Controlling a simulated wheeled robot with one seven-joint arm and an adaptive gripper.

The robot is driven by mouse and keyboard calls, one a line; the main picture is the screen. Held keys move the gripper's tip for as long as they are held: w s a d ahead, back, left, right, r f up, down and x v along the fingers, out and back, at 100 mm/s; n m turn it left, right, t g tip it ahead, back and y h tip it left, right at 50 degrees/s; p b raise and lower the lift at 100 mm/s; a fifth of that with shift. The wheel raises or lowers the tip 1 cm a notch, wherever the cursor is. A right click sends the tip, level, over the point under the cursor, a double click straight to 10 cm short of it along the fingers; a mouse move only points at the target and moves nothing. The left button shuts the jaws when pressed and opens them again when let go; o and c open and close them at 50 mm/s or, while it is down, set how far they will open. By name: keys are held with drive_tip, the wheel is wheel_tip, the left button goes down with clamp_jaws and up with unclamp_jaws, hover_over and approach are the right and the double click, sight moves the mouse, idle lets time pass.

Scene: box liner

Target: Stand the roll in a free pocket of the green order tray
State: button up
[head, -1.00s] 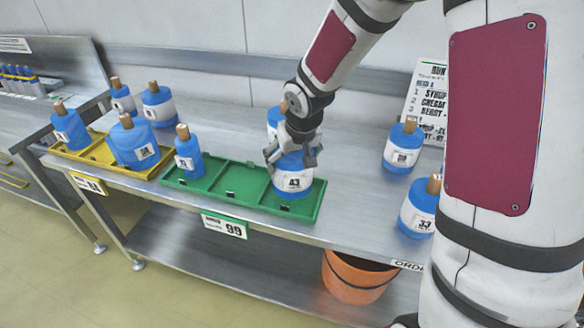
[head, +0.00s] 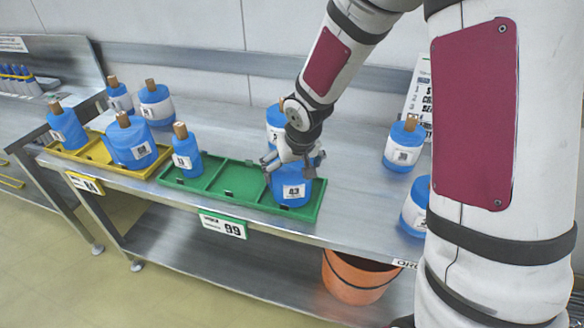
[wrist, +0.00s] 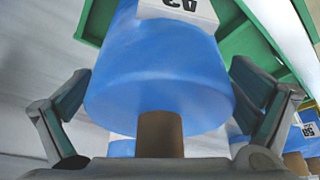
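The blue roll with a white label reading 43 (head: 292,192) stands in the right pocket of the green order tray (head: 318,205). In the wrist view the roll (wrist: 150,75) looks upright, its brown core toward my gripper. My gripper (head: 294,164) is just above and around the roll's top. In the wrist view its fingers (wrist: 163,108) are spread, with a gap on each side of the roll. The tray's left pocket holds a slim blue roll (head: 186,155). Its middle pocket (head: 235,180) is empty.
A yellow tray (head: 96,151) with blue rolls is at left. Another blue roll (head: 275,122) stands close behind my gripper. More rolls (head: 404,147) stand on the right of the bench. An orange bucket (head: 355,278) is below.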

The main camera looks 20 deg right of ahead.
drive_tip(key=p+v, duration=0.4)
drive_tip(key=v, duration=0.8)
drive_tip(key=shift+s+r, duration=0.1)
drive_tip(key=shift+r, duration=0.15)
drive_tip(key=s+r, duration=0.4)
drive_tip(key=s, duration=0.5)
drive_tip(key=s+r, duration=0.4)
drive_tip(key=s, duration=0.5)
drive_tip(key=s+r, duration=0.4)
drive_tip(key=s, duration=0.5)
drive_tip(key=shift+s+d, duration=0.15)
drive_tip(key=shift+s, duration=0.05)
drive_tip(key=shift+r, duration=0.15)
drive_tip(key=shift+r+p, duration=0.6)
drive_tip(key=shift+p, duration=0.05)
